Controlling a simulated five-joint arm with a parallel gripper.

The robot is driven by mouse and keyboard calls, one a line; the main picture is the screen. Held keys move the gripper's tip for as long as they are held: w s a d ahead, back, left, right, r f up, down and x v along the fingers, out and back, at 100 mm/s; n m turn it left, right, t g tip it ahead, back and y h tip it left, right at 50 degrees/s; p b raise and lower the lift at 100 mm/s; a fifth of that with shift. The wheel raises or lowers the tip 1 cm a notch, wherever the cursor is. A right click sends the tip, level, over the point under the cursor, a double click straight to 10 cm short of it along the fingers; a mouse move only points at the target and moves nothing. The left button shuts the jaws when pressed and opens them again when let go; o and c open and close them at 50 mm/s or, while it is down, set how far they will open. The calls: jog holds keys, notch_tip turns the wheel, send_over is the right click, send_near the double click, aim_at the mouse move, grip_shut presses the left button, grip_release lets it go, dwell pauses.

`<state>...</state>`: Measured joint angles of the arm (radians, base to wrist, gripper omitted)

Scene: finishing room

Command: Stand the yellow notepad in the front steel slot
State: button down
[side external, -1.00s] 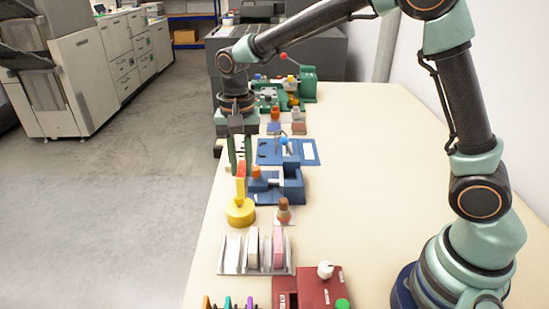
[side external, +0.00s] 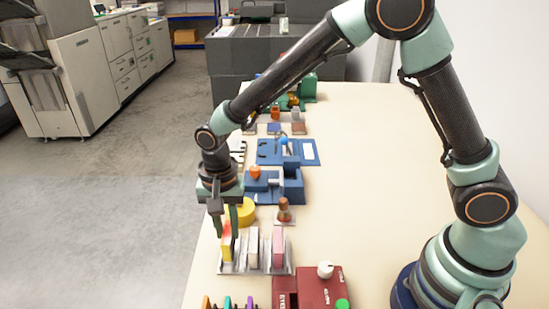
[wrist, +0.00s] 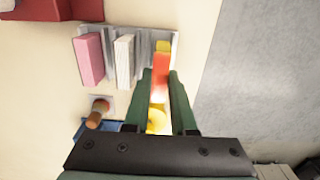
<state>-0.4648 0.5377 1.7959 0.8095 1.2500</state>
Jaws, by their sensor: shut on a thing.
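The yellow notepad (side external: 227,250) has a red-orange upper part and is upright between the fingers of my gripper (side external: 226,222), which is shut on it. In the side view it is at the left end of the steel rack (side external: 240,268), in line with the endmost slot. In the wrist view the notepad (wrist: 162,48) is between the green fingers of my gripper (wrist: 160,85), at the right end of the rack (wrist: 143,48). I cannot tell whether its lower edge rests on the slot floor.
A white pad (side external: 252,247) and a pink pad (side external: 278,247) stand in other slots of the rack. A yellow round block (side external: 246,211) and a brown-topped piece (side external: 284,211) are behind it. A red box (side external: 310,287) is in front. The table's left edge is close.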

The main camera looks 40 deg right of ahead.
aim_at(227, 231)
jog(key=shift+f, duration=0.65)
jog(key=shift+f, duration=0.6)
dwell(1.0)
jog(key=c, duration=1)
grip_release()
jog(key=shift+r, duration=0.1)
jog(key=shift+r, duration=5.45)
